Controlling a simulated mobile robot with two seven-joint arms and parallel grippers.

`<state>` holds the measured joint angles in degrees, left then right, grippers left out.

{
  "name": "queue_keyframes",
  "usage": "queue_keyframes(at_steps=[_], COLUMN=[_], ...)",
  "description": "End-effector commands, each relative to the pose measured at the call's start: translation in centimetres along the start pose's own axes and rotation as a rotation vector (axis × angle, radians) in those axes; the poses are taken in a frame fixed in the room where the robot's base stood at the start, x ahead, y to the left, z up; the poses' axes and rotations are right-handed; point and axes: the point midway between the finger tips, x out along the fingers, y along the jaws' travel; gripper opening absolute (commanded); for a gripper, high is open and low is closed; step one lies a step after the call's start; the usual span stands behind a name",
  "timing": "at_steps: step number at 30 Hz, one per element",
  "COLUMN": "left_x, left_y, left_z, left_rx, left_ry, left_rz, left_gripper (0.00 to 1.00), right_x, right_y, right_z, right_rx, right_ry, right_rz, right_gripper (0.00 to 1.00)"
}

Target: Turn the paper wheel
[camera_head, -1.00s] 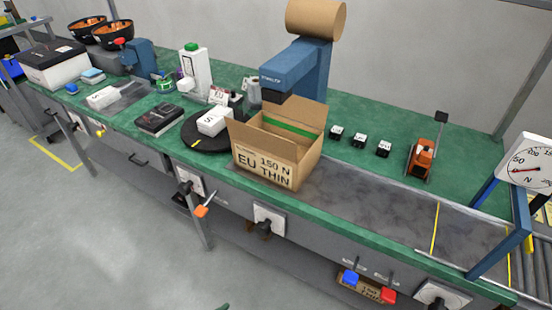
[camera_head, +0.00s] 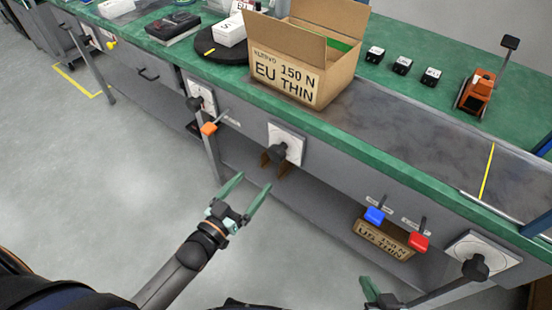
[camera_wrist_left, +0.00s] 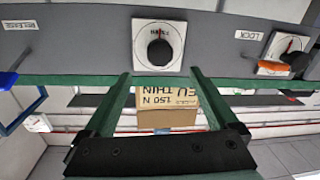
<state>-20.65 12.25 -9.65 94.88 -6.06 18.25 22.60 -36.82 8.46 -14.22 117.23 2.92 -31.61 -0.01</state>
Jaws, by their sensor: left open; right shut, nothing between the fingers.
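Several dial wheels sit on white plates along the bench front; I cannot read which is the paper one. The middle black wheel (camera_head: 278,152) also shows in the left wrist view (camera_wrist_left: 159,50), on its marked white plate. Another black wheel (camera_head: 475,267) is at the far right. My left gripper (camera_head: 254,182) is open and empty, in front of and below the middle wheel. In the left wrist view its fingers (camera_wrist_left: 160,73) point towards that wheel, apart from it. My right gripper (camera_head: 376,292) is shut, partly cut off at the bottom edge.
An orange handle (camera_head: 209,128) is left of the middle wheel. A blue lever (camera_head: 375,215) and a red lever (camera_head: 418,241) are to the right, above a carton (camera_head: 384,238). An open carton (camera_head: 290,80) stands on the bench. Floor at left is clear.

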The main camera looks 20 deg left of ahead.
Motion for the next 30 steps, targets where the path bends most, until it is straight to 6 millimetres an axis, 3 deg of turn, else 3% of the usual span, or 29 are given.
queue_keyframes(at_steps=[18,24,30], left_x=[10.3,11.9,12.2], left_y=[0.1,0.1,0.1], left_z=[0.0,0.0,0.0], left_rx=[0.000,0.000,0.000], left_ry=[0.000,-0.002,-0.003], left_rz=[0.000,0.000,0.000], left_gripper=[0.93,0.93,0.93], right_x=[0.7,0.8,0.7], right_y=[0.5,0.7,0.7], right_z=[1.0,1.5,1.6], right_rx=[-0.001,0.000,0.000], right_ry=[0.005,-0.002,-0.005], right_rz=[0.009,0.012,0.013], right_gripper=[0.00,0.00,0.00])
